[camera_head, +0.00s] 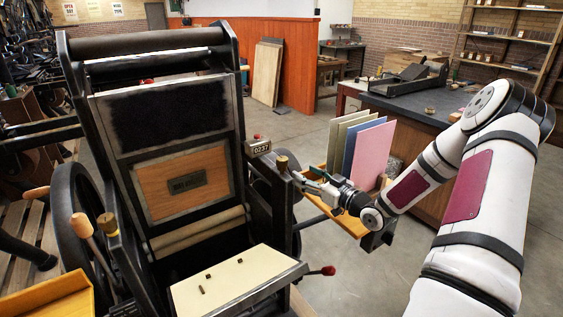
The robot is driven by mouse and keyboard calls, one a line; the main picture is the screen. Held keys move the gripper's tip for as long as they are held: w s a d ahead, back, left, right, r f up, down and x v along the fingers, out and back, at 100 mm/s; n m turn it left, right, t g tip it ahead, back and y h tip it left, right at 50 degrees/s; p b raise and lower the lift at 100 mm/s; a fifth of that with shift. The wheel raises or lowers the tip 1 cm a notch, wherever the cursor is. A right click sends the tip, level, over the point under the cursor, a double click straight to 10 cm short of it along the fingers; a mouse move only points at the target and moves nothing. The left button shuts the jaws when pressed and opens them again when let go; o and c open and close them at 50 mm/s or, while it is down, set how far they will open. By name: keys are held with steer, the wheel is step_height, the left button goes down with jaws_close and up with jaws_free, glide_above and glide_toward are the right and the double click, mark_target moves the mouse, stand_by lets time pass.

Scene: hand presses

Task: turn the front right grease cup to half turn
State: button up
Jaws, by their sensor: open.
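The front right grease cup (282,162) is a small brass-coloured cylinder standing upright on the right side frame of the black hand press (128,190). My gripper (301,178) reaches in from the right, with its fingers pointing left toward the cup. It is open and just right of the cup and slightly lower in the picture. I cannot tell whether a fingertip touches the cup. The cup's turn position is too small to read. A similar brass cup (107,223) stands on the press's left side.
A counter reading 0237 (260,148) sits just behind the right cup. An orange tray (345,222) with coloured boards (373,155) lies under and behind my gripper. A cream feed board (235,280) with a red-knobbed lever (328,270) is in front.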

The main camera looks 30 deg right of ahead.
mark_target(286, 163)
steer(key=w, duration=0.3)
steer(key=w+a, duration=0.1)
steer(key=w, duration=0.3)
steer(key=w+a, duration=0.1)
steer(key=w, duration=0.3)
steer(key=shift+w+a, duration=0.1)
steer(key=shift+w, duration=0.1)
steer(key=c, duration=1.2)
